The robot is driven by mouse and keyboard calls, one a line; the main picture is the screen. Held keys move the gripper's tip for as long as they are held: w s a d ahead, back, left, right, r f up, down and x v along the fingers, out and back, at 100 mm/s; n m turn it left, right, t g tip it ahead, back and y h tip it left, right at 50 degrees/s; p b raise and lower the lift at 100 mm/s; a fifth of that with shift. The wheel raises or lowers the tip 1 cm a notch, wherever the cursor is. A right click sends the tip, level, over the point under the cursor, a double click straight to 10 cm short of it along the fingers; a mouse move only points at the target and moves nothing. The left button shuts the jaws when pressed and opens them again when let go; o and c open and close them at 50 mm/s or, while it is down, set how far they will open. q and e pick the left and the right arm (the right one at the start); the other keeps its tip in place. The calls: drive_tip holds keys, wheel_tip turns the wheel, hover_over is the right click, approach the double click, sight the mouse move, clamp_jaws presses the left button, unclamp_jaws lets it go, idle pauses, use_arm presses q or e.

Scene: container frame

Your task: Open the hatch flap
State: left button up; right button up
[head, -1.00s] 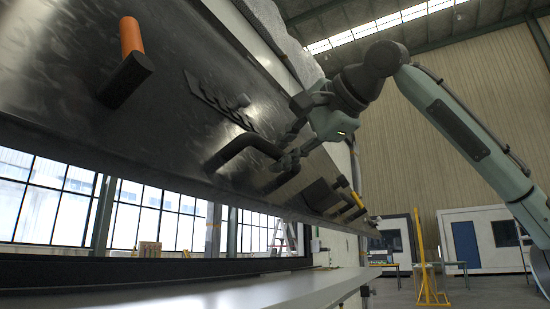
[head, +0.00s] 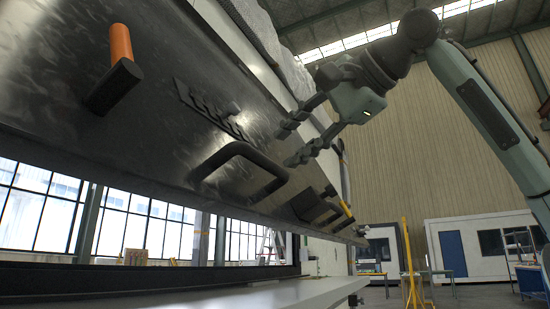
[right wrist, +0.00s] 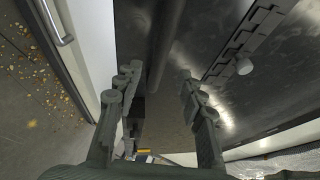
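The hatch flap (head: 130,130) is a dark, scuffed metal panel. It stands tilted, with an open gap below its lower edge. A black bar handle (head: 240,172) is fixed on its face. My right gripper (head: 291,145) is open and empty, just above and right of the handle in the head view, and seems apart from it. In the right wrist view its two fingers (right wrist: 155,80) are spread in front of the metal face, with a dark bar (right wrist: 166,40), likely the handle, between them in the picture. My left gripper is not in view.
A pale ledge (head: 190,296) runs below the opening. Free room lies to the right, before the far wall.

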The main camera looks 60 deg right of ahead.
drive_tip(key=shift+v, duration=2.4)
